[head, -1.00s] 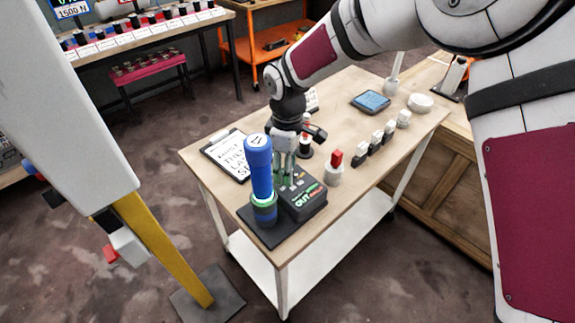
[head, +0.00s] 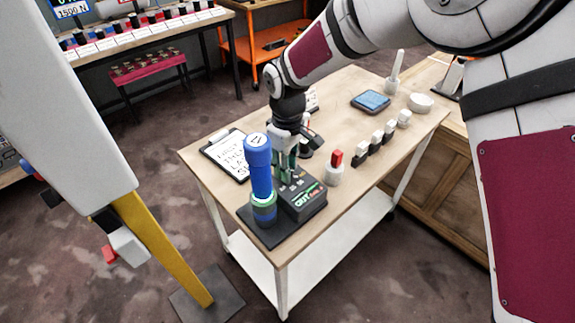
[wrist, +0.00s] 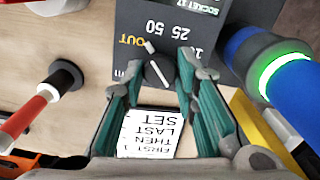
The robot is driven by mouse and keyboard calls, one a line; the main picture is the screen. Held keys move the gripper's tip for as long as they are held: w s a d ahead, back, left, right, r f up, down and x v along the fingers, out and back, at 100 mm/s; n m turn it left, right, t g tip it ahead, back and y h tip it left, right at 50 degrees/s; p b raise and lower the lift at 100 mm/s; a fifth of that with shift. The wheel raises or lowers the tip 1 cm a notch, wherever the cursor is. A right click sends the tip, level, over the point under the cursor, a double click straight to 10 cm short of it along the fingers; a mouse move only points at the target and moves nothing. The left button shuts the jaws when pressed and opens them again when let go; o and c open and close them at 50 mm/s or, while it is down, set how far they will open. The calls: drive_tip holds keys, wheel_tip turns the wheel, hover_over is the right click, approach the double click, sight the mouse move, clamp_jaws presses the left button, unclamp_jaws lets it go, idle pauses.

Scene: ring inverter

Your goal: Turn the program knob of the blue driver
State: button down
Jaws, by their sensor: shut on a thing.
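The blue driver (head: 258,170) stands upright on a dark base at the near end of the table, with a glowing green ring low on its body. It also shows at the right of the wrist view (wrist: 298,88). The dark control box (head: 306,207) beside it carries printed numbers and the word OUT. The program knob (wrist: 156,70), dark with a white pointer line, is on the box face. My gripper (wrist: 160,64) is over the box with its green-padded fingers on either side of the knob, shut on it. In the head view, my gripper (head: 286,172) hides the knob.
A clipboard (head: 216,146) lies left of the driver. Small black-and-white blocks (head: 377,137), a blue pad (head: 370,101) and a white dish (head: 420,103) are farther right. The table middle is clear.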

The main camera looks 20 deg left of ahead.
drive_tip(key=shift+m, duration=2.1)
drive_tip(key=c, duration=1.3)
unclamp_jaws()
drive_tip(key=shift+r, duration=0.1)
wheel_tip(320, 180, up, 12)
drive_tip(key=shift+f, duration=0.1)
